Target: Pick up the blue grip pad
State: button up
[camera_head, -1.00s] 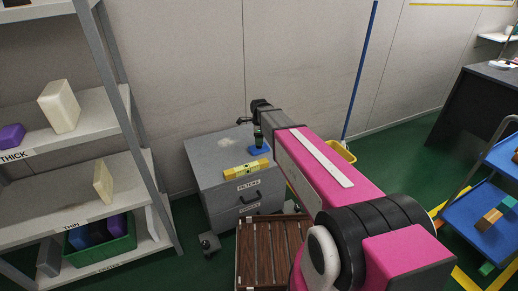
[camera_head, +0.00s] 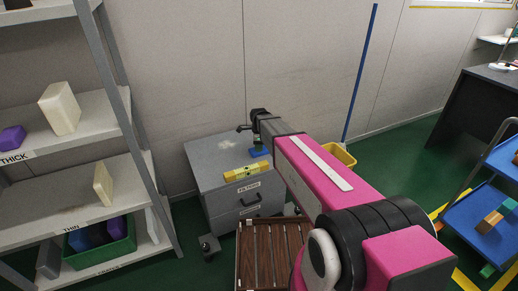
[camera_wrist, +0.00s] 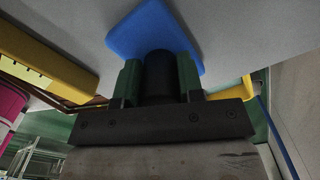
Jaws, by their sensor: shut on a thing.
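The blue grip pad (camera_head: 260,152) is at the top of the grey cabinet, near its right side; I cannot tell whether it touches the surface. In the wrist view it is a flat blue plate (camera_wrist: 142,32) with a black round handle (camera_wrist: 160,74). My gripper (camera_wrist: 159,72) has its green fingers on both sides of this handle and is shut on it. In the head view my gripper (camera_head: 258,143) is small and partly hidden by my arm.
A yellow level (camera_head: 247,169) lies at the front of the cabinet top (camera_head: 206,165), close to the pad. A wall stands behind. A yellow bucket (camera_head: 341,156) is right of the cabinet, a shelf rack (camera_head: 140,130) left. A wooden slatted crate (camera_head: 262,255) stands in front.

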jog(key=r, duration=0.4)
jog(key=shift+s+a+r, duration=0.2)
jog(key=shift+r, duration=0.1)
jog(key=s+a+r, duration=0.4)
jog(key=a+r, duration=0.2)
jog(key=a, duration=0.4)
jog(key=shift+s+r, duration=0.2)
jog(key=shift+s, duration=0.2)
